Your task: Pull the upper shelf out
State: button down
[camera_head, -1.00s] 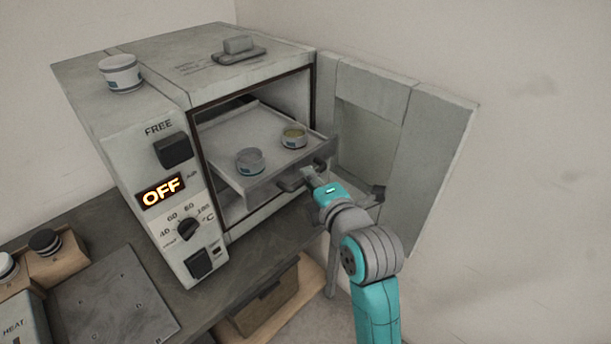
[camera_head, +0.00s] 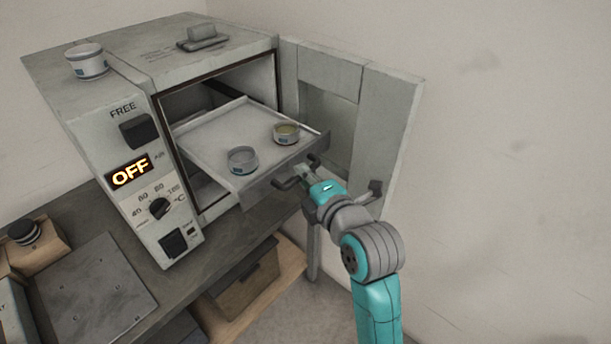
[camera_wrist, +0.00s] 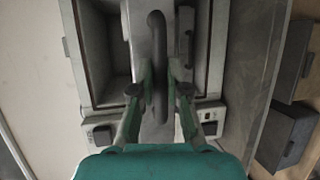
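The upper shelf (camera_head: 215,135) is a pale tray standing well out of the oven's opening, roughly level. Its front carries a dark bar handle (camera_head: 283,184). My gripper (camera_head: 303,172) is at the middle of this handle. In the wrist view the handle (camera_wrist: 157,30) runs between the two fingers of my gripper (camera_wrist: 158,80), which close on it from both sides.
The oven (camera_head: 215,60) has its door (camera_head: 375,110) swung open to the right, beside my arm. Its display (camera_head: 130,171) reads OFF. A white jar (camera_head: 87,61) and a grey weight-like object (camera_head: 202,37) sit on top. The floor in front is free.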

jog(key=c, duration=1.2)
grip_release()
jog(key=shift+o, duration=0.2)
jog(key=v, duration=0.7)
jog(key=shift+s, duration=0.2)
jog(key=shift+d, duration=0.1)
jog(key=s+d+f+m+t+h, duration=0.1)
jog(key=s+d+f+m+h, duration=0.1)
jog(key=s+d+f+m, duration=0.65)
jog(key=s+d+f+m+h, duration=0.35)
jog(key=s+f+m, duration=0.3)
jog(key=f, duration=0.45)
jog(key=s+d+m+h, duration=0.1)
jog(key=s+d+m, duration=0.2)
jog(key=s, duration=0.9)
jog(key=s+d+m+h, duration=0.1)
jog(key=s+d+m, duration=0.2)
jog(key=s, duration=0.9)
jog(key=m, duration=0.3)
jog(key=shift+f+m, duration=0.35)
jog(key=shift+m, duration=0.05)
